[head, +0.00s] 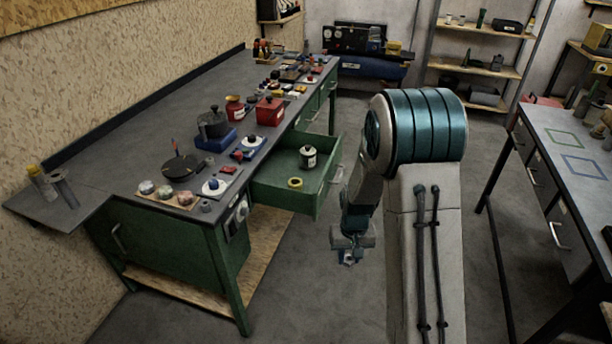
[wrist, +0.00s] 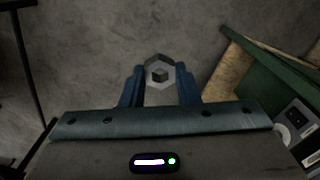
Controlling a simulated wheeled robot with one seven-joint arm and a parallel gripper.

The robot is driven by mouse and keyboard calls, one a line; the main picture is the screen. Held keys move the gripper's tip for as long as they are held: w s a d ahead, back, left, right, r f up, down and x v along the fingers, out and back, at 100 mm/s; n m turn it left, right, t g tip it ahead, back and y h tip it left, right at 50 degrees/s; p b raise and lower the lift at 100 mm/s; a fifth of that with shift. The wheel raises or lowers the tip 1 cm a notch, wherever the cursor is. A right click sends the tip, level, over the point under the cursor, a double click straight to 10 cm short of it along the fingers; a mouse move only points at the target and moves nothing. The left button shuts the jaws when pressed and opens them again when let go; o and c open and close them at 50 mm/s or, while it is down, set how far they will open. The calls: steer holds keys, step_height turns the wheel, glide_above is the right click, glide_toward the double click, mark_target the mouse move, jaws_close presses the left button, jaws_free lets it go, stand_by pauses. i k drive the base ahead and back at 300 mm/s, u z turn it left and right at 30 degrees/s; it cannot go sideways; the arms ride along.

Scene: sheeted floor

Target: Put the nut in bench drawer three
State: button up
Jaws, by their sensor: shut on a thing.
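The nut (wrist: 159,71) is a grey metal hexagon with a dark hole. It sits between the two blue fingers of my gripper (wrist: 160,88) in the wrist view, and the gripper is shut on it. In the head view my gripper (head: 348,260) hangs over the open floor, to the right of the workbench. A green bench drawer (head: 285,198) stands pulled out from the bench's right side. A pale tin with a dark lid (head: 308,157) and a yellow ring (head: 295,183) lie in it. I cannot read a number on the drawer.
The grey bench top (head: 110,160) holds many small items, including a red box (head: 270,111) and a dark round pan (head: 181,166). A second table (head: 560,130) stands at the right. Shelves (head: 480,70) stand at the back. The floor between the benches is clear.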

mark_target(301, 177)
steer(key=z, duration=0.6)
steer(key=i, duration=1.9)
steer(key=u, duration=1.25)
steer(key=i, duration=0.5)
steer(key=u, duration=0.45)
